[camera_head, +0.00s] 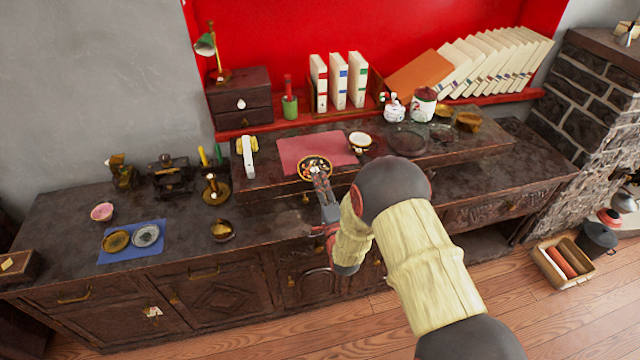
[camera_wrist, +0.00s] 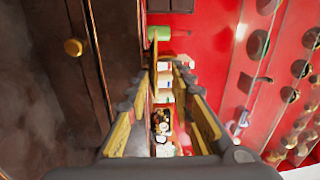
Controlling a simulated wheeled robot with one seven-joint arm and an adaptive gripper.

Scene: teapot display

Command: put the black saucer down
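White books (camera_head: 339,82), a green cup (camera_head: 290,106) and a white teapot (camera_head: 395,110) stand behind. A white bowl (camera_head: 360,140) is right of the mat. A blue cloth (camera_head: 131,253) with two dishes lies at left.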

